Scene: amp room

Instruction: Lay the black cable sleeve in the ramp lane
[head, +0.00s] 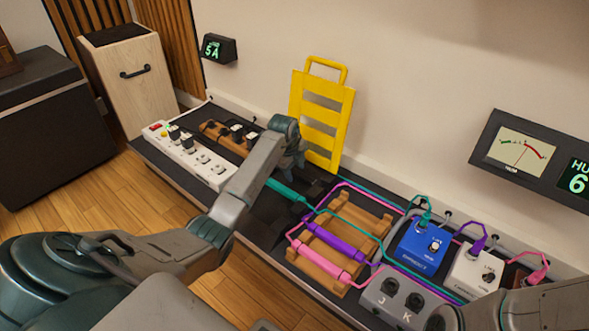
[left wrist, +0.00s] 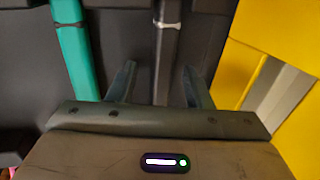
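The black cable sleeve (left wrist: 168,40) shows in the left wrist view as a dark tube with a light ring, running up the picture. My left gripper (left wrist: 160,85) is open, with one finger on each side of the sleeve's line and gaps visible. In the head view my left gripper (head: 294,163) points down at the dark part of the bench in front of the yellow slotted panel (head: 322,118), and hides most of what is under it. A teal sleeve (head: 287,192) lies beside it, also in the left wrist view (left wrist: 78,45).
A wooden rack (head: 322,268) holds a purple sleeve (head: 335,243) and a pink sleeve (head: 317,258). Blue (head: 420,245) and white (head: 472,272) pedals stand right of it. A white power strip (head: 190,155) lies left. The wall is close behind.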

